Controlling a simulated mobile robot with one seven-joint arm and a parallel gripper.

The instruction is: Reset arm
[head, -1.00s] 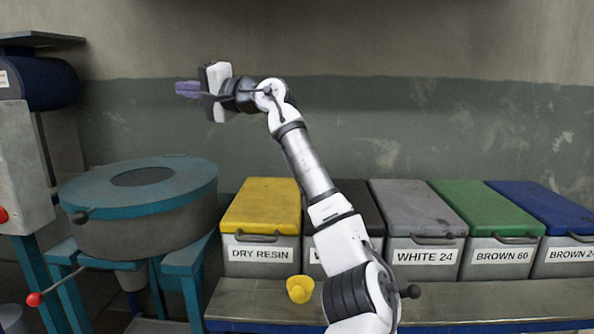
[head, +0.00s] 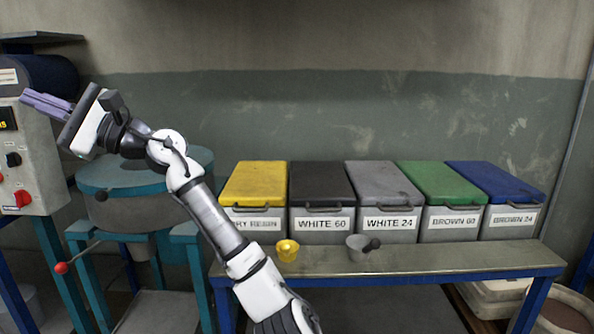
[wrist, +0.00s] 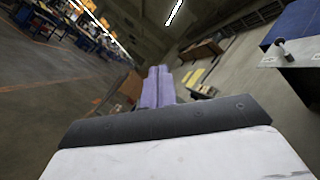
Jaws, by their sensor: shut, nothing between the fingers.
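My gripper (head: 48,104) is raised at the upper left in the head view, in front of the control box and near the teal drum. Its purple fingers are together, with nothing between them. In the wrist view the shut fingers (wrist: 158,88) point out over open floor.
On the bench are a yellow cup (head: 287,250) and a grey cup (head: 357,248). The teal drum (head: 120,208) and control box (head: 22,165) stand left. Air above the bins is clear.

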